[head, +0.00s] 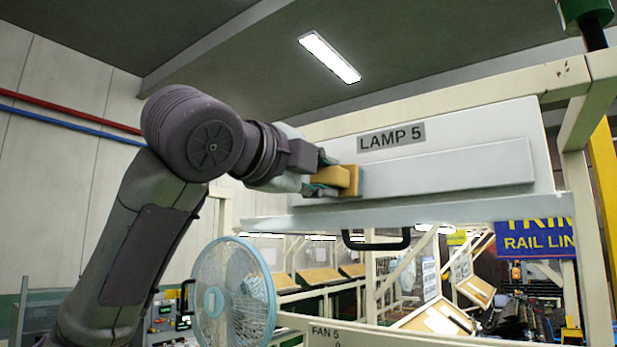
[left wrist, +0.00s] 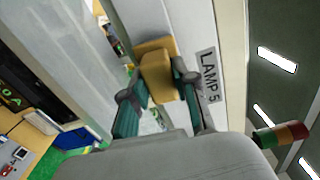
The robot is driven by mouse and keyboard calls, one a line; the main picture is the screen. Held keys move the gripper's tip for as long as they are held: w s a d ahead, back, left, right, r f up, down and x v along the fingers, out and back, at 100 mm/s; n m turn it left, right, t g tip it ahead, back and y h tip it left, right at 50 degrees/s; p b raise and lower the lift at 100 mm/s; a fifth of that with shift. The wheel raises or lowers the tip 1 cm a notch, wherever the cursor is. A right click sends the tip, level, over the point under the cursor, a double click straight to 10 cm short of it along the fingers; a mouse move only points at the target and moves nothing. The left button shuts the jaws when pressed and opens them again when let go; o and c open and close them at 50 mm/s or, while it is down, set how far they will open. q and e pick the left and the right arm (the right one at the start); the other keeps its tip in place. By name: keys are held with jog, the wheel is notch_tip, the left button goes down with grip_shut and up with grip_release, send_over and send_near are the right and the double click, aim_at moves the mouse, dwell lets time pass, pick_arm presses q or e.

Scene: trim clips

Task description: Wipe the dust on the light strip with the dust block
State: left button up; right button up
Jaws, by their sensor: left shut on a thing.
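The dust block (head: 334,177) is a yellow-tan block at the left end of the white lamp housing marked LAMP 5. My left gripper (head: 322,184) is shut on it; the left wrist view shows the block (left wrist: 157,68) between the two fingers of the gripper (left wrist: 159,92). The light strip (head: 430,173) is a long pale bar along the lower front of the housing. The block's far side is at the strip's left end and seems to touch it. No dust can be made out on the visible strip. My right gripper is out of view.
A cream frame (head: 450,103) surrounds the lamp, with a black handle (head: 376,241) below it. A blue sign (head: 538,241) hangs at the right. The space before the housing right of my gripper is clear.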

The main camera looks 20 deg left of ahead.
pick_arm(q)
jog(key=shift+s+d, duration=0.45)
jog(key=shift+d, duration=0.75)
jog(key=shift+s+d, duration=0.45)
jog(key=shift+d, duration=0.8)
jog(key=shift+s+d, duration=0.45)
jog(key=shift+d, duration=0.75)
jog(key=shift+s+d, duration=0.3)
jog(key=shift+d, duration=0.5)
jog(key=shift+s+d, duration=0.25)
jog(key=shift+d, duration=0.6)
jog(key=shift+s+d, duration=0.3)
jog(key=shift+d, duration=0.5)
jog(key=shift+s+d, duration=0.25)
jog(key=shift+d, duration=0.4)
jog(key=shift+s+d, duration=0.25)
jog(key=shift+d, duration=0.45)
jog(key=shift+s+d, duration=0.25)
jog(key=shift+d, duration=0.4)
jog(key=shift+s+a+f+b, duration=0.15)
jog(key=shift+s+a+b, duration=0.35)
jog(key=shift+s, duration=0.2)
jog(key=shift+b+v, duration=0.6)
jog(key=shift+v, duration=1.5)
jog(key=shift+s+d, duration=0.1)
